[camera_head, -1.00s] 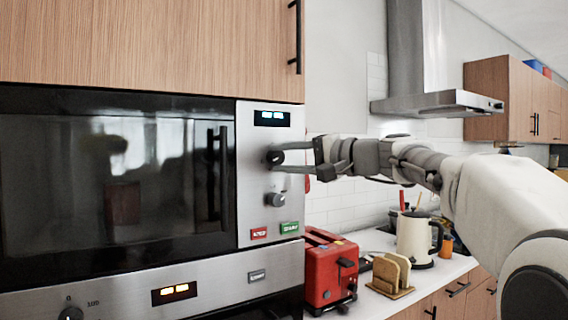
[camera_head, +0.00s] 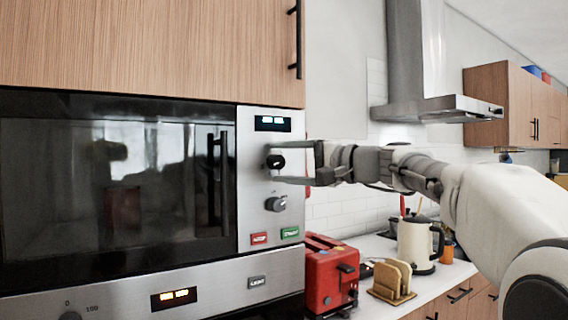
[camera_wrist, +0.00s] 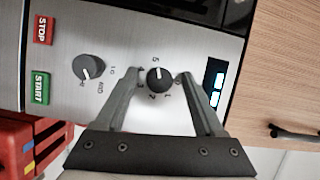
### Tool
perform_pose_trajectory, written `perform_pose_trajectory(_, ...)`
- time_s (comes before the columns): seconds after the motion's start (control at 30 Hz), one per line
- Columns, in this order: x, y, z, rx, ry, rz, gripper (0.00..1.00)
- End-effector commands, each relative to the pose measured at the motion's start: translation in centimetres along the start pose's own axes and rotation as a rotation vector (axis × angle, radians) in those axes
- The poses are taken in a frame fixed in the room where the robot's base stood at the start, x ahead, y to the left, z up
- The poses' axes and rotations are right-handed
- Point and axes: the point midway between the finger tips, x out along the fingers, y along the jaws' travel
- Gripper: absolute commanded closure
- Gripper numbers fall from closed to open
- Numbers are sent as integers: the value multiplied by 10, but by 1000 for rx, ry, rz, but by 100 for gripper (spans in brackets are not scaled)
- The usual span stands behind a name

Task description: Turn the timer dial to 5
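The timer dial (camera_head: 275,161) is the upper dark round knob on the microwave's silver control panel, below its lit display. In the wrist view the dial (camera_wrist: 159,80) shows a white pointer line facing up in the picture, close to a small digit that looks like 5. Other small digits ring it. My gripper (camera_wrist: 161,76) is open, with one fingertip on each side of the dial and a gap visible at each side. In the head view my gripper (camera_head: 277,164) reaches in from the right, its fingers above and below the dial.
A second knob (camera_head: 276,203) sits below the dial, above the red stop button (camera_head: 259,238) and green start button (camera_head: 290,232). The microwave handle (camera_head: 222,183) is to the left. A red toaster (camera_head: 328,275) stands below the arm.

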Motion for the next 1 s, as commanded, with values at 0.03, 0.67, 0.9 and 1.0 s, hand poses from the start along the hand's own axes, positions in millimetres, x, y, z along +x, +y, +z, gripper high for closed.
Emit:
perform_pose_trajectory(0.03, 0, 0, 0, 0, 0, 0, 29)
perform_pose_trajectory(0.67, -92, 0, -1, -2, 6, 1, 29)
perform_pose_trajectory(0.9, -145, -1, 0, 0, 4, 0, 29)
perform_pose_trajectory(1.0, -160, 0, -1, 0, 3, 0, 29)
